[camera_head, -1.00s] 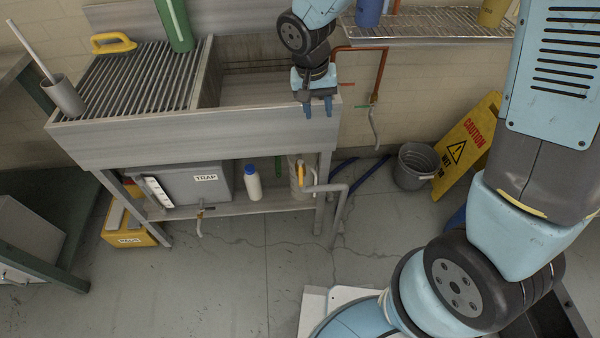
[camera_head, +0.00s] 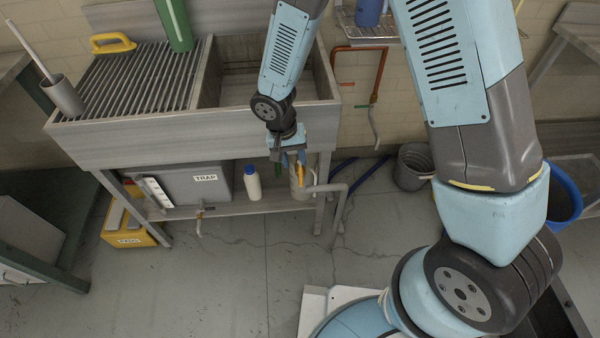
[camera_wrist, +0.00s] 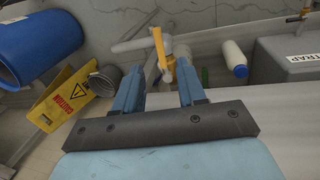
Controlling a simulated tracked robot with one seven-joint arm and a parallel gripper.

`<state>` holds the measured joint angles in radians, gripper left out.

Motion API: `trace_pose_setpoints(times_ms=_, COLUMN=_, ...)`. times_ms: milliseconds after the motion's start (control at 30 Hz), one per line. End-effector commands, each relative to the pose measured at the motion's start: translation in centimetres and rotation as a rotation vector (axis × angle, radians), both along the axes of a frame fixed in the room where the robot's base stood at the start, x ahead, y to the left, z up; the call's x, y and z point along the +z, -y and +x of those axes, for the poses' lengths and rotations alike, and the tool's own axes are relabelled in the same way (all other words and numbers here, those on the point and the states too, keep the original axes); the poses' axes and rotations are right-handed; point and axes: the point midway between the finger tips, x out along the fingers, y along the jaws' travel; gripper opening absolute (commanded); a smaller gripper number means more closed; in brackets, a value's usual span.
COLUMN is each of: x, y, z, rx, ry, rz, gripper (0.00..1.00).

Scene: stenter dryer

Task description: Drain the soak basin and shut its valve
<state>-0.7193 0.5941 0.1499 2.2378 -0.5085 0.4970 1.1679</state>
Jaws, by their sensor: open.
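The soak basin (camera_head: 225,92) is the metal trough right of the ribbed drainboard; my arm covers part of it, and I cannot tell whether it holds water. Below its right end is the drain valve with an orange-yellow handle (camera_head: 300,175); the handle also shows in the wrist view (camera_wrist: 159,48). A grey drain pipe (camera_head: 338,188) runs right from the valve and turns down. My gripper (camera_head: 291,159) is open and empty, in front of the basin's lower right edge, just above the handle. In the wrist view the handle appears beyond and between my two blue fingers (camera_wrist: 161,78); contact cannot be told.
A white bottle with a blue cap (camera_head: 252,183) and a grey TRAP box (camera_head: 190,186) stand on the shelf left of the valve. A grey bucket (camera_head: 412,167) is on the floor to the right. The wrist view shows a yellow caution sign (camera_wrist: 62,98) and blue barrel (camera_wrist: 40,45).

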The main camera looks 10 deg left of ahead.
Motion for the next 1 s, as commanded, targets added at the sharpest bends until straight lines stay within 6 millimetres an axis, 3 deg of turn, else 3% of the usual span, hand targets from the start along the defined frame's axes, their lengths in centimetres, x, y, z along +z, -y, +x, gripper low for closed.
trace_pose_setpoints(times_ms=200, x=-3.5, y=0.7, z=0.0, rx=0.003, ry=-0.002, rz=-0.002, gripper=0.4)
trace_pose_setpoints(times_ms=500, x=-6.5, y=1.3, z=0.1, rx=0.001, ry=-0.001, rz=-0.001, gripper=0.4)
trace_pose_setpoints(times_ms=900, x=-7.0, y=1.4, z=0.2, rx=0.001, ry=0.0, rz=0.0, gripper=0.4)
trace_pose_setpoints(times_ms=1000, x=-7.0, y=1.4, z=0.2, rx=0.001, ry=0.0, rz=0.0, gripper=0.33)
